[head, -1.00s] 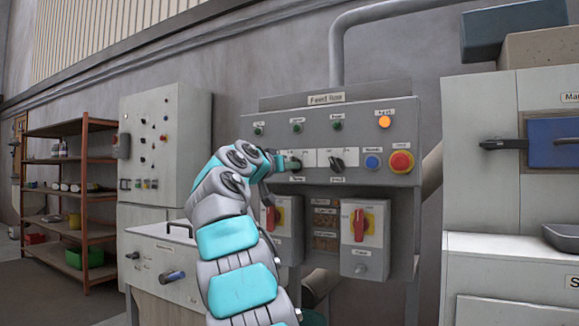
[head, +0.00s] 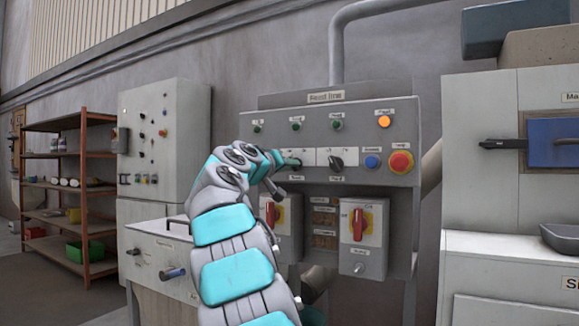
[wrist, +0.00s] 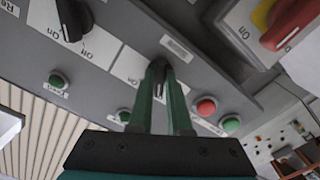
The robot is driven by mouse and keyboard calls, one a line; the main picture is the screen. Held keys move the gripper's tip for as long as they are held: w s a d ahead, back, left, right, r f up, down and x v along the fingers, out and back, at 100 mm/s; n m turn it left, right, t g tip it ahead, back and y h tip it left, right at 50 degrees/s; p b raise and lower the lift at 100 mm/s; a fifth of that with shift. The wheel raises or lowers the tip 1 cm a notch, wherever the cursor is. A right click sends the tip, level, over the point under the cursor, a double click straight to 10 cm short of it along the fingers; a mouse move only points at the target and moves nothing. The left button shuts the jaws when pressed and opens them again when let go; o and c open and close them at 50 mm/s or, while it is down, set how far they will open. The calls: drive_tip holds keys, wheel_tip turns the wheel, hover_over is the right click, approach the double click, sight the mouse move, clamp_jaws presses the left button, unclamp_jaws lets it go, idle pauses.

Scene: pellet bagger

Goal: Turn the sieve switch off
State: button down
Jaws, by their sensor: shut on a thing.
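The feed line panel (head: 405,118) carries two black rotary switches in a white strip. My gripper (head: 287,163) is at the left switch (head: 297,163), seen from the side and mostly covering it. Its small label is too blurred to read, so I cannot tell that it is the sieve switch. In the wrist view, my gripper's two green fingers (wrist: 165,80) are shut on this switch's black knob (wrist: 166,68). The knob's pointing direction is largely hidden. The other black switch (head: 336,163) stands free to the right; it also shows in the wrist view (wrist: 73,18).
A red button on yellow (head: 401,162), a blue button (head: 372,162) and a lit orange lamp (head: 384,122) are on the panel's right. Red-handled isolators (head: 359,222) hang below. A white cabinet (head: 500,200) stands at right, shelves (head: 85,190) at far left.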

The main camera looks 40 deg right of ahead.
drive_tip(key=c, duration=0.9)
unclamp_jaws()
drive_tip(key=shift+o, duration=0.2)
drive_tip(key=shift+a, duration=0.1)
drive_tip(key=b+v, duration=0.1)
drive_tip(key=v, duration=0.6)
drive_tip(key=shift+s+a+b, duration=0.15)
drive_tip(key=shift+a+b, duration=0.15)
drive_tip(key=shift+b, duration=0.1)
